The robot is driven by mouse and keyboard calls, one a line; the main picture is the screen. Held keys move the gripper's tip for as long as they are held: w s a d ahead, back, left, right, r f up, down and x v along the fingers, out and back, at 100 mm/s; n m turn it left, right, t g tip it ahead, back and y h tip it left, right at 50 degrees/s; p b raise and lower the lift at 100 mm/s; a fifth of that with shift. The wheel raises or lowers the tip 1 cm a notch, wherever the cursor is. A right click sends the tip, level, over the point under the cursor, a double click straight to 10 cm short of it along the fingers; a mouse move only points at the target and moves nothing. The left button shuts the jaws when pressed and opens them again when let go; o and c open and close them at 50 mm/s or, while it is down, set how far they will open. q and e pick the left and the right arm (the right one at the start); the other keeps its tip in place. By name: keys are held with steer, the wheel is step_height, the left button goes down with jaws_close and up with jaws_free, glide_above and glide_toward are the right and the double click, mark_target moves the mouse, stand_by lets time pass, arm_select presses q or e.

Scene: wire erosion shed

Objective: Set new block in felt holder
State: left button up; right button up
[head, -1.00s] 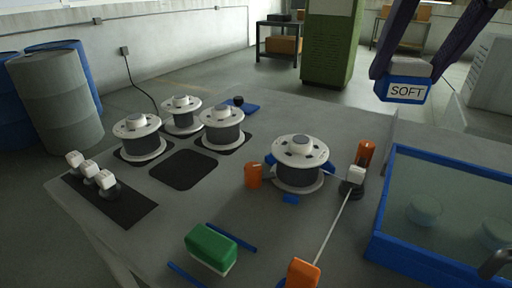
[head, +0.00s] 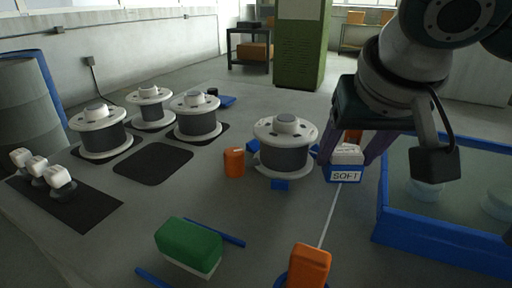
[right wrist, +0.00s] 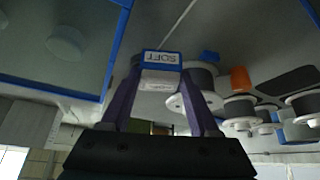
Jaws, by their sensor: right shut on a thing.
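My right gripper (head: 347,158) has purple fingers and is shut on a block with a white top and a blue, SOFT-labelled lower part (head: 345,174). The block is upright beside the right-hand spool, over the wire line. It also shows between the fingers in the right wrist view (right wrist: 160,59). The small black holder with a white piece seen earlier beside this spool is hidden behind the block and gripper. I cannot tell whether the block touches anything below. A green block with a white base (head: 189,244) lies between two blue strips. My left gripper is not in view.
A spool (head: 284,157) and an orange cup (head: 234,162) stand left of the held block. A blue-rimmed tank (head: 430,244) is close on the right. An orange block (head: 309,265) is at the front. Several spools and a black mat (head: 75,209) fill the left.

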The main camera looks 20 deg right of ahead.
mark_target(347, 172)
steer(key=shift+f+b, duration=0.35)
steer(key=shift+f, duration=1.6)
steer(key=o, duration=1.1)
steer(key=shift+f, duration=0.15)
